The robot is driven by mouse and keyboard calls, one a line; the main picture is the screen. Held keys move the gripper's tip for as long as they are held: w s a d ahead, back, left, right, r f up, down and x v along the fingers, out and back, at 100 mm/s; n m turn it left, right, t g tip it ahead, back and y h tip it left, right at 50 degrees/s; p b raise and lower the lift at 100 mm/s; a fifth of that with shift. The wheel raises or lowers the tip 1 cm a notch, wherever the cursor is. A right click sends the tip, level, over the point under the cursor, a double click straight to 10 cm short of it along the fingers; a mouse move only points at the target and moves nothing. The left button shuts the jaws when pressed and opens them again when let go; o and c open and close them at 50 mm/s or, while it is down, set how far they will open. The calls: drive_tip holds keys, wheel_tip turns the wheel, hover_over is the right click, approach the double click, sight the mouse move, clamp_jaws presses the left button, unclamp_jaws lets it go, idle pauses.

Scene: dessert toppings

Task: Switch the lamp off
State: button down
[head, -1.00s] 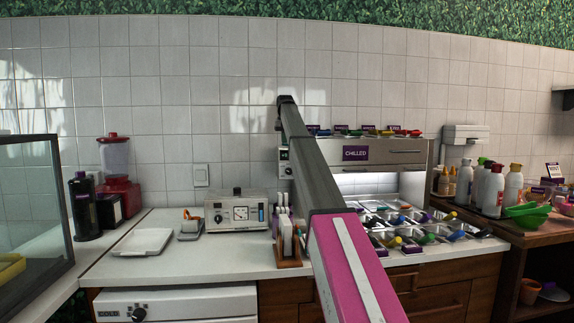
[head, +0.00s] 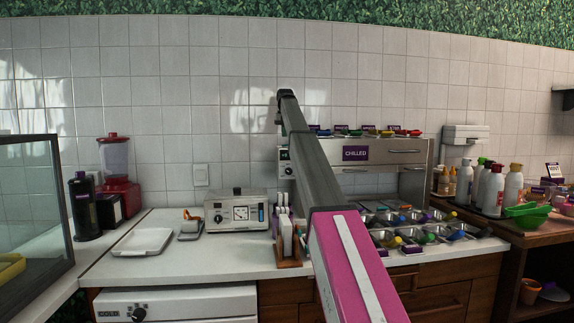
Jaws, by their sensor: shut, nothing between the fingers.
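The chilled topping unit stands on the counter behind my arm, with a purple CHILLED sign (head: 370,153) on its front. The lamp strip (head: 372,176) under its hood is dark, and the space below it is dim. A small control panel (head: 284,169) with a dial shows at the unit's left end, just left of my arm, which partly covers that end. My arm reaches up across the middle of the view toward the unit.
Topping pans (head: 425,232) with coloured scoops fill the unit's base. A white appliance with a gauge (head: 237,211), a holder of upright items (head: 287,240) and a white tray (head: 142,242) stand to the left.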

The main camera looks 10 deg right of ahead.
drive_tip(key=shift+r, duration=1.85)
drive_tip(key=shift+s, duration=0.1)
